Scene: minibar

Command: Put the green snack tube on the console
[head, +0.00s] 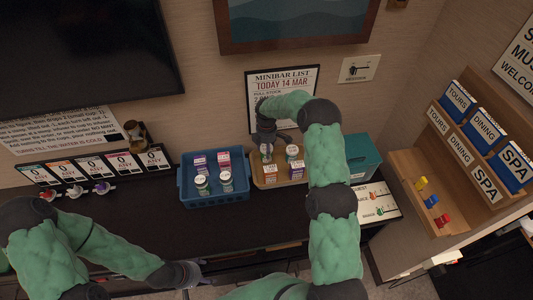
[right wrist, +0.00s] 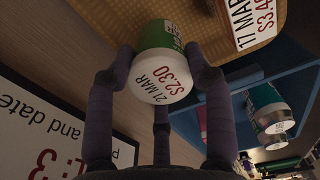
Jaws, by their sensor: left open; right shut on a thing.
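The green snack tube (right wrist: 158,60) has a white lid marked 21 MAR and $2.30. My right gripper (right wrist: 160,62) is shut around its lid end in the right wrist view. In the head view my right gripper (head: 265,135) is at the back left of the tan tray (head: 258,184), with a white lid (head: 266,148) just below it. I cannot tell whether the tube touches the tray. My left gripper (head: 196,272) is open and empty at the front edge of the dark console (head: 130,215).
A blue basket (head: 213,202) with several tubes and boxes stands left of the tray. A teal box (head: 363,157) stands to the right. Price cards (head: 95,165) and small items (head: 75,190) line the console's left back. Bare console lies in front of them.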

